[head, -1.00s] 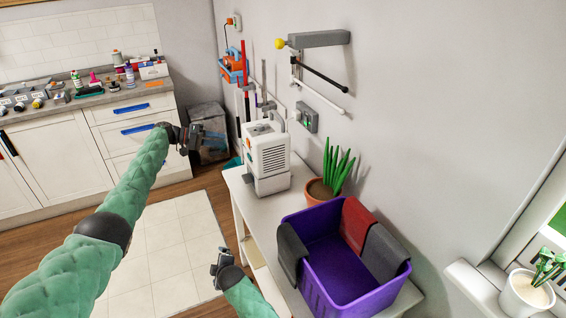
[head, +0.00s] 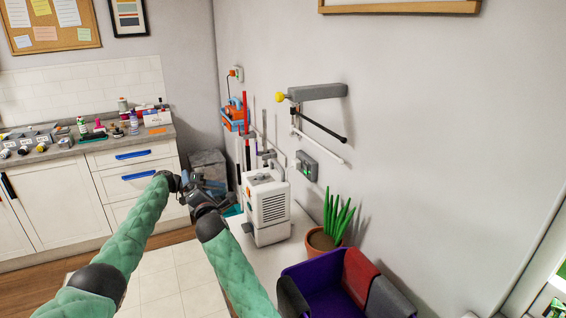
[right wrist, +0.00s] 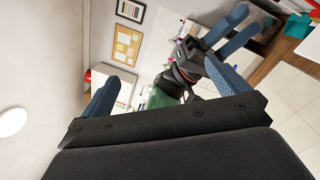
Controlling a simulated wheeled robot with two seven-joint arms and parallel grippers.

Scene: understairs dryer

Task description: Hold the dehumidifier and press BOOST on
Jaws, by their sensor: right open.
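The white dehumidifier (head: 273,207), with a dark grille and an orange mark, stands upright on the white table against the wall. My left gripper (head: 208,187) is left of it in the head view, apart from it; whether its jaws are open is unclear. My right gripper (head: 203,207) is just below and beside the left one, also left of the dehumidifier; it overlaps the left one in view. In the right wrist view my right gripper (right wrist: 165,78) has its blue fingers spread with nothing held. The BOOST control cannot be made out.
A grey wall box with a green light (head: 307,166) is behind the dehumidifier. A potted plant (head: 325,238) and a purple bin (head: 318,283) stand to its right on the table. A grey wall arm with a yellow ball (head: 315,92) juts out above. Cleaning tools hang behind left.

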